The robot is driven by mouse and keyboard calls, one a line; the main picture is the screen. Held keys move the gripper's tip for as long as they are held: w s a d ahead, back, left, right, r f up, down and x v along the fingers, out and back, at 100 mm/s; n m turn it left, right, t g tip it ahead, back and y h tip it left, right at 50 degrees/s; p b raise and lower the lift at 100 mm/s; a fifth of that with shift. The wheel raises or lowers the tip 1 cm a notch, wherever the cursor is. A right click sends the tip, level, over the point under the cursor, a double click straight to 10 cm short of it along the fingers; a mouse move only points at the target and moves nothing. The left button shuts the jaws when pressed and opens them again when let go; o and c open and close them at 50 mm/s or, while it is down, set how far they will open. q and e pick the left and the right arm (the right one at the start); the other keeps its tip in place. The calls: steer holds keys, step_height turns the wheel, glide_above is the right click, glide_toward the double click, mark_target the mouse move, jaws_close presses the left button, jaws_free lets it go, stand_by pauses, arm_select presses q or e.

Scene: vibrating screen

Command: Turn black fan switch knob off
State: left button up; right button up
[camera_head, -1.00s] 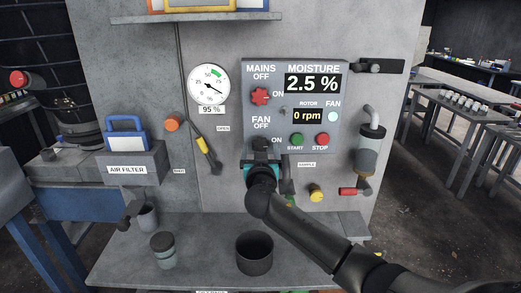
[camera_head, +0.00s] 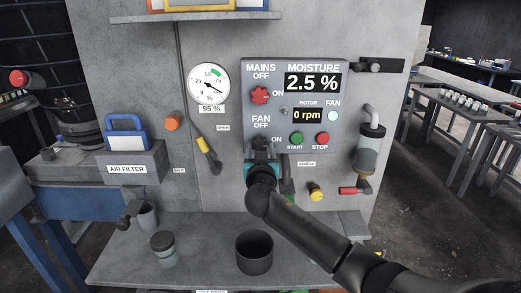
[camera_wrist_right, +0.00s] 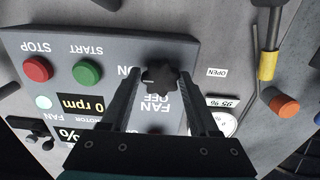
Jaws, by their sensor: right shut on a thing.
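The black fan switch knob (camera_wrist_right: 160,79) is a lobed knob on the grey control panel, beside the FAN OFF and ON lettering. In the head view the knob is mostly hidden by my right gripper (camera_head: 261,150), which comes up from below. In the right wrist view my right gripper (camera_wrist_right: 162,78) has one finger on each side of the knob and is shut on it. The round FAN lamp (camera_head: 333,116) on the panel is pale cyan. My left gripper is not in view.
A red MAINS knob (camera_head: 260,96) is above the fan switch. Green START (camera_head: 296,139) and red STOP (camera_head: 322,140) buttons sit close on the right. A pressure gauge (camera_head: 208,84) and a yellow-handled lever (camera_head: 203,145) are on the left. A dark cup (camera_head: 254,255) stands on the shelf below.

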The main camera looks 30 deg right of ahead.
steer(key=shift+a+n, duration=0.1)
steer(key=shift+n, duration=0.3)
steer(key=n, duration=0.8)
steer(key=shift+r+p, duration=0.1)
steer(key=shift+p, duration=0.25)
steer(key=n+p, duration=0.2)
steer(key=n, duration=0.3)
steer(key=shift+n+p, duration=0.65)
steer(key=shift+n, duration=1.45)
steer(key=o, duration=1.3)
steer(key=shift+o, duration=0.2)
steer(key=shift+s, duration=0.1)
steer(key=b+v, duration=0.1)
steer(key=v, duration=1.4)
